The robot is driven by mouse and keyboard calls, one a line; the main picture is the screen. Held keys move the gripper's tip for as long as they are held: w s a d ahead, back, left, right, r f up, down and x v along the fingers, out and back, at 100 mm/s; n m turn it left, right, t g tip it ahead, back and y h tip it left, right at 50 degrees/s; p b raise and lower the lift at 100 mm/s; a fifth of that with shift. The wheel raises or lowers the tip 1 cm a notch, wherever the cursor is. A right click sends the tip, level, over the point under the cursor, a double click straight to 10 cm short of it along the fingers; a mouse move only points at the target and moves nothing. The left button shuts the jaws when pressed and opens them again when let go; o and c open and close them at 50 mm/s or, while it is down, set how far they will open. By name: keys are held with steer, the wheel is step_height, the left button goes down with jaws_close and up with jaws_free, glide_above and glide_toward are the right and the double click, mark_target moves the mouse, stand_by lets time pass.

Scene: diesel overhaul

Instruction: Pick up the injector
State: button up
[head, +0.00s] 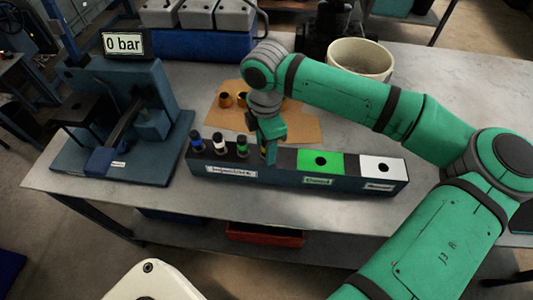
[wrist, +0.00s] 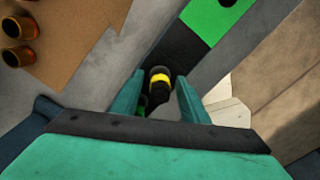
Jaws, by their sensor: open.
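A dark injector with a yellow band (wrist: 159,79) stands in the rack (head: 222,171). It lies between the two green fingers of my gripper (wrist: 160,84) in the wrist view, with gaps visible on both sides. In the head view my gripper (head: 269,148) points down over the rack and mostly hides this injector. Three more injectors stand to its left: one with a blue band (head: 196,142), one with a white band (head: 219,144) and one with a green band (head: 242,146). My gripper is open.
A green pad (head: 307,160) and a white pad (head: 384,165), each with a hole, lie right of the injectors. A test stand (head: 165,120) with a "0 bar" display (head: 123,44) stands left. Cardboard (head: 300,128) with copper-coloured parts and a round bin (head: 360,60) lie behind.

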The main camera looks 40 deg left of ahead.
jaws_close()
steer(key=shift+w+r, duration=0.1)
steer(key=shift+r, duration=0.4)
step_height(320, 180, up, 17)
stand_by(0.5)
